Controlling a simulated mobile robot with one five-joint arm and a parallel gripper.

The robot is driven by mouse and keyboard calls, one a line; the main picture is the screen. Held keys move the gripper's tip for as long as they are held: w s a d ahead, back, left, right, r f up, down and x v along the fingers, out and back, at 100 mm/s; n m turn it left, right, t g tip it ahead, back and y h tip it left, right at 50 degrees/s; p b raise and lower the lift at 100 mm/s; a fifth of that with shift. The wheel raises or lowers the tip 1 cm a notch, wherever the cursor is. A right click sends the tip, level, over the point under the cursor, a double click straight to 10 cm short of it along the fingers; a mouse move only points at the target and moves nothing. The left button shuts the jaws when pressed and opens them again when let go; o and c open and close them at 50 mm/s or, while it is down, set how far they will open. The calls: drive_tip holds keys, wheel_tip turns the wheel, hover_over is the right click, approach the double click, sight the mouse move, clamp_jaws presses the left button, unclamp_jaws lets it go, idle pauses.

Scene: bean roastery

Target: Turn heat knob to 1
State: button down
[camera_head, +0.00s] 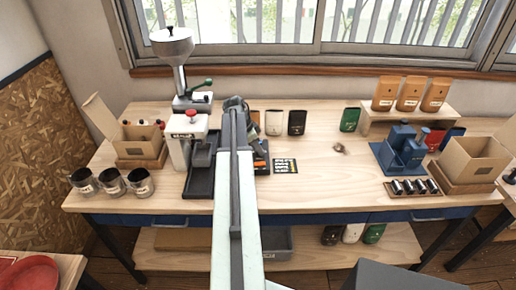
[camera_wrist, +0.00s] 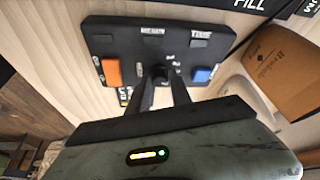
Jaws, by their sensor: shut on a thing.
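The dark control panel (camera_wrist: 125,48) fills the upper middle of the wrist view. It has an orange button (camera_wrist: 111,72) on the left and a blue button (camera_wrist: 202,75) on the right. A black knob (camera_wrist: 159,72) sits between them, with small marks around it too blurred to read. My gripper (camera_wrist: 161,82) has its two dark fingers at the knob, shut on it. The knob's pointer and setting cannot be made out. In the head view my arm covers most of the panel, and my gripper (camera_head: 256,152) shows beside an orange part.
A grinder (camera_head: 175,60) and a white-topped machine (camera_head: 187,138) stand to the left, close to my arm. Several bags stand behind and right. A dark printed card (camera_head: 285,166) lies right of my gripper. The table's right-middle is mostly clear.

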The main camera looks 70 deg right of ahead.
drive_tip(key=n, duration=0.2)
drive_tip(key=n+t+h, duration=0.1)
drive_tip(key=shift+s+a+n, duration=0.15)
drive_tip(key=shift+a+n, duration=0.05)
drive_tip(key=shift+n, duration=0.2)
drive_tip(key=n+t, duration=0.1)
drive_tip(key=n, duration=0.2)
drive_tip(key=shift+s+n+t, duration=0.1)
drive_tip(key=shift+n+t, duration=0.2)
drive_tip(key=n+t, duration=0.1)
drive_tip(key=n, duration=0.2)
drive_tip(key=shift+s+h, duration=0.15)
drive_tip(key=shift+h, duration=0.15)
drive_tip(key=shift+d+n+t, duration=0.1)
drive_tip(key=shift+n+t, duration=0.7)
drive_tip(key=shift+n, duration=1.2)
drive_tip(key=c, duration=1.2)
unclamp_jaws()
